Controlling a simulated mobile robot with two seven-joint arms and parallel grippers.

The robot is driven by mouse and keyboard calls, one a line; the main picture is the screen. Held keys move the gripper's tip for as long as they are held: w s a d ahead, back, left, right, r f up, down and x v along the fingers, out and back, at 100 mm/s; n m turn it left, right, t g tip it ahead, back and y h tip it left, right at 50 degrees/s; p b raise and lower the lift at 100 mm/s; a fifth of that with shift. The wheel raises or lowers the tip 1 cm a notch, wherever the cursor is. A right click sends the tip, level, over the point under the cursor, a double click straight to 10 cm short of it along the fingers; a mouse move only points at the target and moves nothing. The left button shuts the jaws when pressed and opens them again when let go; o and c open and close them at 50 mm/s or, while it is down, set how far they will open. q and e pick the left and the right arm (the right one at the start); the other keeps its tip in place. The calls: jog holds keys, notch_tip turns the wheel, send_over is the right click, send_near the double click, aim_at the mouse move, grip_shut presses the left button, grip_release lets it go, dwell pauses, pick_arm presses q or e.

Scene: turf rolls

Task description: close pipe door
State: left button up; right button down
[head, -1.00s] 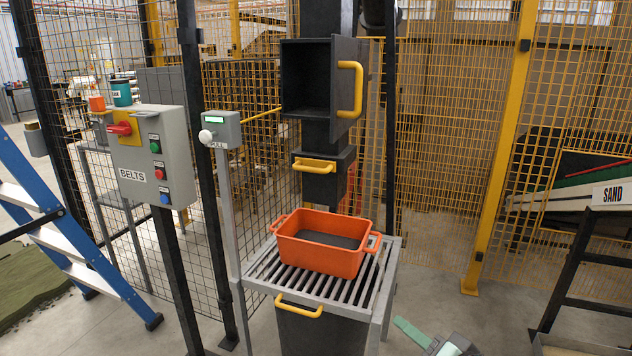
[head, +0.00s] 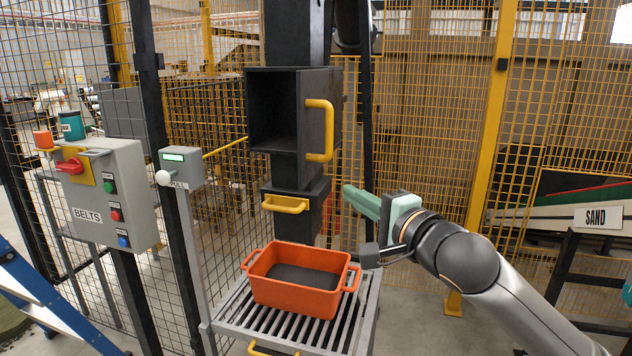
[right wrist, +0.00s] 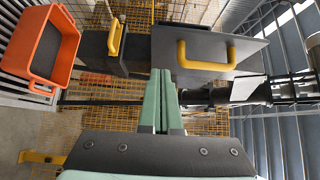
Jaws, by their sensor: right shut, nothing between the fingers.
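The pipe door (head: 321,122) is a dark panel with a yellow handle (head: 320,131). It stands open at the right side of the square opening in the black pipe (head: 275,108). In the right wrist view the door (right wrist: 237,50) and its handle (right wrist: 207,55) are beyond the fingertips. My right gripper (head: 347,190) is shut and empty, with pale green fingers. It is to the right of the pipe and lower than the door, apart from it. In the right wrist view its fingers (right wrist: 160,72) point toward the door. My left gripper is not in view.
An orange tub (head: 294,297) with dark contents sits on a slatted grey stand (head: 228,313) below the pipe. A lower yellow handle (head: 284,204) is on the pipe. A BELTS control box (head: 105,190) and a PULL post (head: 182,168) stand left. Yellow mesh fencing is behind.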

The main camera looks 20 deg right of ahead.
aim_at(306, 178)
jog(key=w+a, duration=0.1)
jog(key=w, duration=0.1)
jog(key=w+a, duration=0.1)
jog(key=w, duration=0.1)
jog(key=w+a+p, duration=0.1)
jog(key=w+a, duration=0.1)
jog(key=shift+w, duration=0.25)
jog(key=shift+w+a, duration=0.2)
jog(key=shift+a, duration=0.05)
